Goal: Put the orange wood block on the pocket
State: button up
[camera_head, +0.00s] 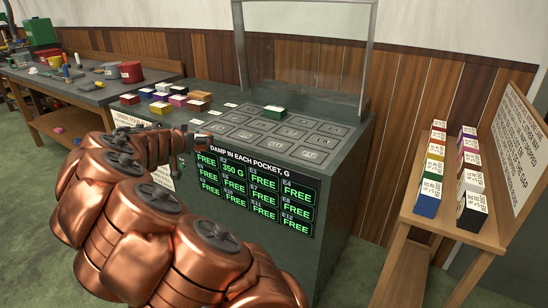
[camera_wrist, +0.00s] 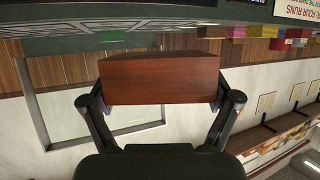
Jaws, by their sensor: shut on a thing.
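My gripper (camera_wrist: 160,105) is shut on a reddish-brown wood block (camera_wrist: 150,80), which fills the middle of the wrist view. In the head view the held block (camera_head: 203,143) shows small at the end of my arm, at the left front edge of the counter, mostly hidden by the gripper. An orange-brown block (camera_head: 200,97) lies among the blocks at the counter's back left. The pockets (camera_head: 283,133) are square outlines in a grid on the dark counter top. A green block (camera_head: 275,112) sits on a back-row pocket.
The front panel (camera_head: 265,190) reads 350 G at E2 and FREE at the other pockets. A clear upright screen (camera_head: 305,45) stands behind the counter. Several coloured blocks (camera_head: 160,100) lie at its left. A wooden stand (camera_head: 440,215) with labelled blocks is at right.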

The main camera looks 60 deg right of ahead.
jog(key=s+d+m+g+h+b, duration=0.1)
jog(key=s+d+m+g+b, duration=0.3)
jog(key=s+d, duration=0.35)
jog(key=g+p, duration=0.1)
jog(key=p, duration=0.1)
send_over(275, 145)
jog(key=shift+w+a+f, duration=0.1)
jog(key=shift+a+f, duration=0.2)
jog(key=shift+f, duration=0.2)
jog(key=f, duration=0.2)
jog(key=shift+d+f, duration=0.35)
jog(key=shift+f, duration=0.45)
jog(key=shift+f+b, duration=0.2)
jog(key=shift+b, duration=0.35)
jog(key=o, duration=1)
jog(key=shift+c, duration=0.2)
jog(key=shift+r, duration=0.1)
